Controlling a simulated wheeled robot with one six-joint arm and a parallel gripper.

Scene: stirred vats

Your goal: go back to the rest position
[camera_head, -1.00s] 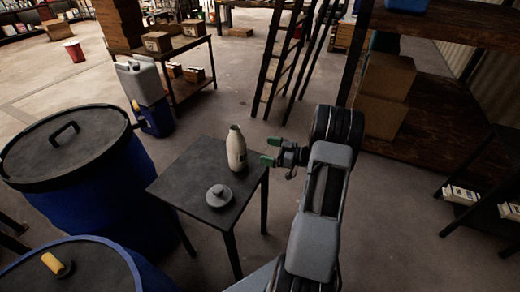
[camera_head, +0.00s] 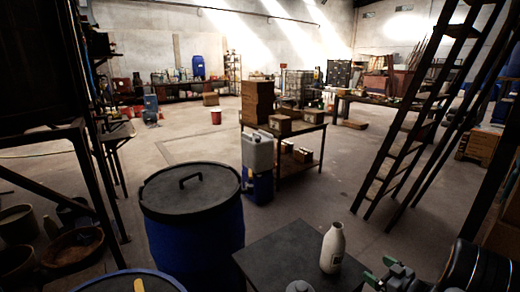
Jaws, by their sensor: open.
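My gripper (camera_head: 378,277) is at the bottom right of the head view, to the right of the small dark table (camera_head: 282,252). Its green-tipped jaws are apart with nothing between them. A white bottle (camera_head: 332,250) stands upright on the table, to the left of the jaws and apart from them. A grey knobbed object (camera_head: 300,287) on the table is mostly cut off by the bottom edge. Most of my arm is out of the picture.
A blue vat with a black lid (camera_head: 190,200) stands left of the table. A second vat's rim (camera_head: 115,284) shows at the bottom. A ladder (camera_head: 410,130) rises at right. A bench with boxes (camera_head: 300,149) stands behind. Open floor lies at centre left.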

